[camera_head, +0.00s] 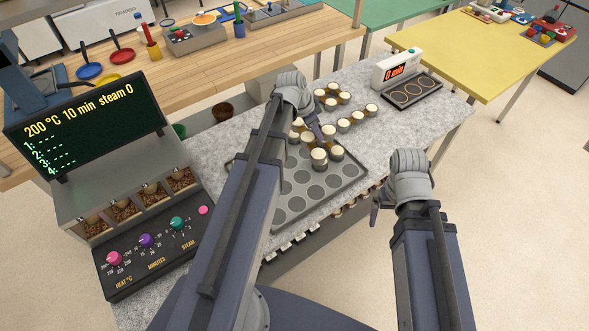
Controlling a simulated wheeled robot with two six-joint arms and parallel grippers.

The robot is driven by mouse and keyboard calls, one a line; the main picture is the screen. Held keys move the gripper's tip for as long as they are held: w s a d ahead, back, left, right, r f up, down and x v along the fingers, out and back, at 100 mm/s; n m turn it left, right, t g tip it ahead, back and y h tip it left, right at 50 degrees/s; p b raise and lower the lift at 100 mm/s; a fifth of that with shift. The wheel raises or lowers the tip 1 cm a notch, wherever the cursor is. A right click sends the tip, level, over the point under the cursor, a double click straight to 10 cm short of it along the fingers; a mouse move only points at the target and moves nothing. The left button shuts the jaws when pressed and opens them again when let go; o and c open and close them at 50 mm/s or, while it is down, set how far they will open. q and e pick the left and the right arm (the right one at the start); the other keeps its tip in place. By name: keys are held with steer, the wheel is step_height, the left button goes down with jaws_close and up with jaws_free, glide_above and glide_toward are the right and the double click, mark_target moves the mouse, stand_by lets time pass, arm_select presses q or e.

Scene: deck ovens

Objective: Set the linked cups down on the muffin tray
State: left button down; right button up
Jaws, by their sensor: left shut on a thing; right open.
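The muffin tray (325,201) is a dark grey tray with round hollows, lying on the speckled stone counter in the middle of the view. My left gripper (317,134) reaches over the tray's far part and is shut on the linked cups (319,158), brown cups with pale cream tops. Two of these cups show just in front of the fingers, over the tray's far right hollows. My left wrist and arm hide part of the group and the tray's left side. I cannot tell whether the cups touch the tray. My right gripper (376,207) is open and empty, right of the tray.
More cream-topped cups (332,97) stand in groups behind the tray. A white timer (397,68) and a dark plate with round hollows (411,92) stand at the counter's far right.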

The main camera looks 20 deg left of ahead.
arm_select(q)
steer(key=s+a+m+g+h, duration=0.1)
steer(key=s+a+m+g, duration=0.3)
steer(key=m, duration=1.1)
steer(key=shift+s+a+r+m+g, duration=0.3)
steer(key=shift+s+a+m+g, duration=0.1)
steer(key=shift+s+g, duration=0.55)
steer(key=shift+t, duration=0.25)
step_height(320, 180, down, 10)
steer(key=b, duration=0.9)
steer(key=shift+f+b, duration=0.15)
steer(key=shift+b, duration=0.2)
steer(key=c, duration=1.1)
jaws_free()
steer(key=o, duration=0.4)
steer(key=shift+o, duration=0.2)
